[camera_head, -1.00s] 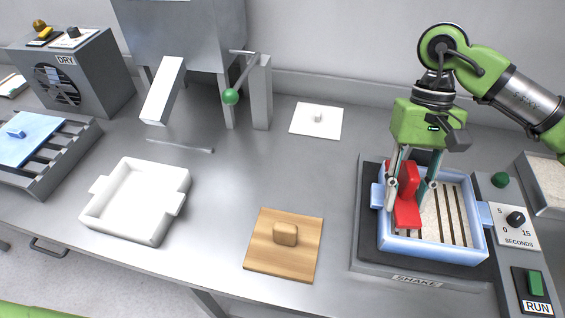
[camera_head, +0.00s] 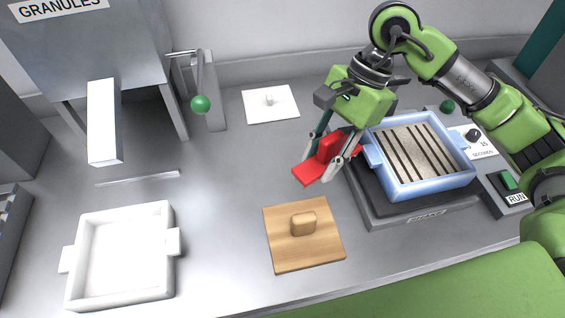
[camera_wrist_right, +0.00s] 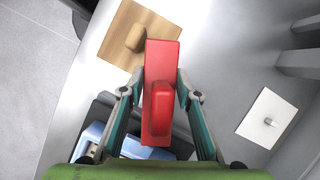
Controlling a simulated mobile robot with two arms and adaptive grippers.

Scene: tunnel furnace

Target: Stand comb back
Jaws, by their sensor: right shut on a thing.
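The red comb (camera_head: 321,162) is held in my right gripper (camera_head: 333,158), above the table between the wooden board and the blue tray. In the right wrist view the comb (camera_wrist_right: 161,65) lies between the two fingers of the right gripper (camera_wrist_right: 161,95), which are shut on its raised grip. Its lower side is hidden. The blue tray (camera_head: 442,184) sits on the dark shaker plate (camera_head: 376,207) and holds pale granules with several dark straight grooves. My left gripper is not in view.
A wooden board with a knob (camera_head: 280,245) lies at the front middle. A green RUN button (camera_head: 508,180) is at the right. The table's middle is clear.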

